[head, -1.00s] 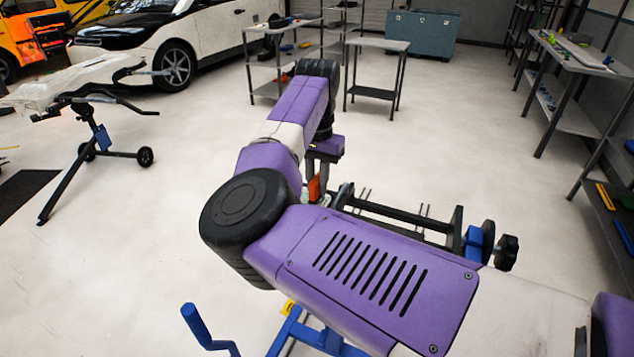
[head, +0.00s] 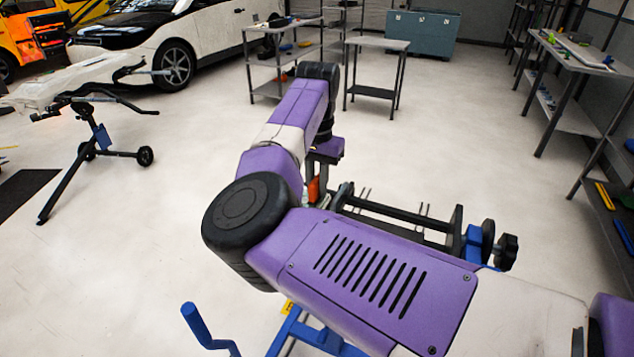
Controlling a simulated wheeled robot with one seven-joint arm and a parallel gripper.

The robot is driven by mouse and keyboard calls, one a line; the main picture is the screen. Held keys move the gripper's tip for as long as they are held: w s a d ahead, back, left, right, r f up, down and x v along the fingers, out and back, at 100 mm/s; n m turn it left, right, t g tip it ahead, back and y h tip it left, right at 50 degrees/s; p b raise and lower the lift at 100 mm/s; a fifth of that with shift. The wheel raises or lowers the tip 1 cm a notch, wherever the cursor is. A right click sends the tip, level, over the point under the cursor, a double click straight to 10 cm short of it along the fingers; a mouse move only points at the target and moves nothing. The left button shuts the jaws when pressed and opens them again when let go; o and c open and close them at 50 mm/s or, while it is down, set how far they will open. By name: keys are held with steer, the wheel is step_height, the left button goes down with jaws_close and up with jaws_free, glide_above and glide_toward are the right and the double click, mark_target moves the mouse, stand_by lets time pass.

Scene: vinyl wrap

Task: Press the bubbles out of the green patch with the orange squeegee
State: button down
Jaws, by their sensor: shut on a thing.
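My gripper (head: 325,160) is near the middle of the head view, beyond the elbow of my purple arm, pointing down. It is shut on the orange squeegee (head: 313,189), of which a small upright orange part shows just below the gripper. The squeegee's lower edge is hidden behind my arm. The green patch is hidden behind my arm, so I cannot tell whether the squeegee touches it or whether bubbles remain visible on it.
A stand with black bars (head: 400,222) and a blue frame (head: 312,335) is partly under my arm. A wheeled stand (head: 95,140) holds a pale panel at the left. A small table (head: 378,44) and shelves stand behind. Open floor lies to the left.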

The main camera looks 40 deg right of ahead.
steer(key=shift+f, duration=0.4)
steer(key=shift+w+a, duration=0.25)
steer(key=shift+w, duration=0.25)
steer(key=shift+w+a, duration=0.2)
steer(key=shift+w, duration=0.3)
steer(key=shift+w, duration=0.1)
steer(key=shift+w+a+p, duration=0.15)
steer(key=shift+w+a, duration=0.05)
steer(key=shift+w, duration=0.25)
steer(key=shift+w+a+p, duration=0.15)
steer(key=shift+w+a, duration=0.05)
steer(key=shift+w, duration=0.25)
steer(key=shift+w, duration=0.1)
steer(key=shift+w+a, duration=0.2)
steer(key=shift+w, duration=0.3)
steer(key=shift+w+a, duration=0.2)
steer(key=shift+w, duration=0.25)
steer(key=shift+w+a, duration=0.2)
steer(key=shift+w, duration=0.3)
steer(key=shift+w+a, duration=0.2)
steer(key=shift+w, duration=0.3)
